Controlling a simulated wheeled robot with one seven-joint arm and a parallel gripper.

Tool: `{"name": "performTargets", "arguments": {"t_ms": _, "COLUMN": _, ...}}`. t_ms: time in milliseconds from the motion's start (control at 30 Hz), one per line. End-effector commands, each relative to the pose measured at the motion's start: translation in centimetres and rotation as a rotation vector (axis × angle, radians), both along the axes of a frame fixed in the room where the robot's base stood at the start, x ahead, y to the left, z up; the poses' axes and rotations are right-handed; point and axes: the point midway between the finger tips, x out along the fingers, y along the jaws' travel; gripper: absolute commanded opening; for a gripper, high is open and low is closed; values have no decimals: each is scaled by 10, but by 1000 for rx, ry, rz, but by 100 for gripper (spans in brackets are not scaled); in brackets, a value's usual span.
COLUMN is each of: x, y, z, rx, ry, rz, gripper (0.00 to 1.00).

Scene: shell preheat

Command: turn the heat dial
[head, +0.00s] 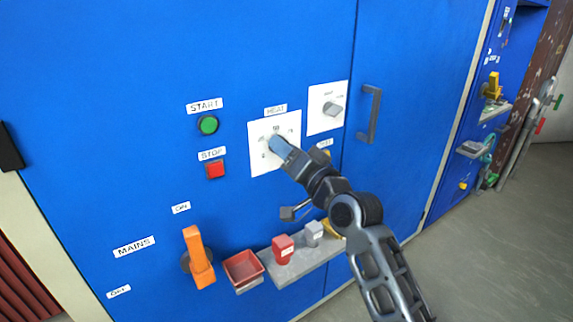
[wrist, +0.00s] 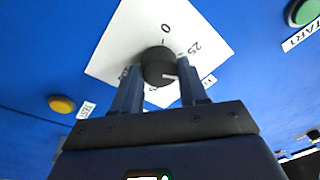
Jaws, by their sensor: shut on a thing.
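The heat dial is a round black knob (wrist: 159,65) on a white scale plate (head: 289,127) under the HEAT label, on the blue cabinet front. My gripper (head: 276,146) reaches the plate from the lower right. In the wrist view its two blue fingers (wrist: 160,88) are on either side of the knob, shut on it. The head view mostly hides the knob behind the fingers.
A green START button (head: 208,125) and red STOP button (head: 215,170) are left of the plate. A grey selector (head: 333,108) and door handle (head: 370,115) are to the right. Below are an orange MAINS lever (head: 198,258), a red tray (head: 243,268) and a grey shelf (head: 303,264) with blocks.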

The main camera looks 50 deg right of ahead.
Motion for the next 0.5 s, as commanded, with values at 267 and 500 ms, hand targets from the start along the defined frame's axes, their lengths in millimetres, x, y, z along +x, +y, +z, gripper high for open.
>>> {"name": "performTargets", "arguments": {"t_ms": 267, "x": 0, "y": 0, "z": -4, "rx": -251, "ry": 74, "rz": 1, "gripper": 13}}
{"name": "performTargets", "arguments": {"t_ms": 500, "x": 0, "y": 0, "z": -3, "rx": -470, "ry": 136, "rz": 1, "gripper": 13}}
